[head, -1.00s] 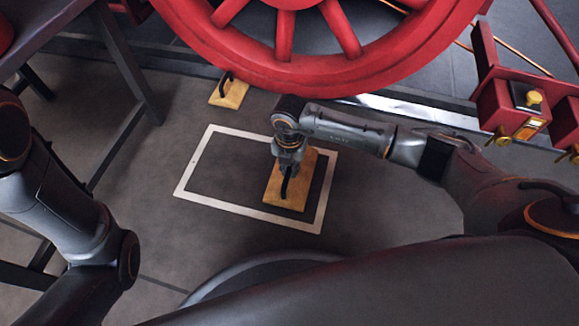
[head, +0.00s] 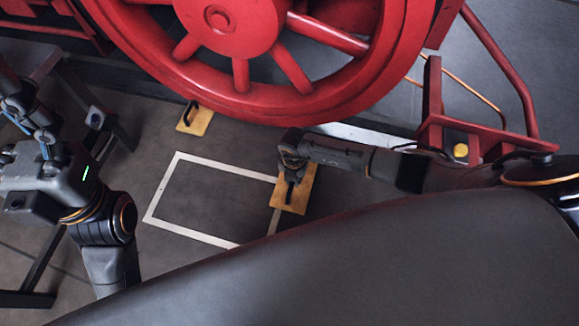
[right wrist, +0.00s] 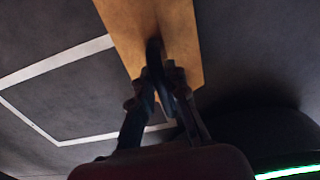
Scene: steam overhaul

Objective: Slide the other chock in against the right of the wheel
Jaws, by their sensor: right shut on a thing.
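The yellow wooden chock (head: 305,188) with a black handle (head: 289,192) is near the right side of the white floor outline, in front of the red wheel's (head: 262,108) lower right. A gap separates it from the wheel. My right gripper (head: 292,172) is shut on that handle; the right wrist view also shows the gripper (right wrist: 158,88) on the chock (right wrist: 120,30). I cannot tell whether the chock touches the floor. The other chock (head: 188,125) sits by the wheel's lower left. My left gripper (head: 38,125) is at the far left, apart from both chocks; its fingers are unclear.
A white rectangular outline (head: 190,232) marks the dark floor, its inside bare. A bright rail (head: 360,135) runs behind the held chock. Red framework (head: 435,120) stands to the right of the wheel. Dark stand legs (head: 32,272) are at the left.

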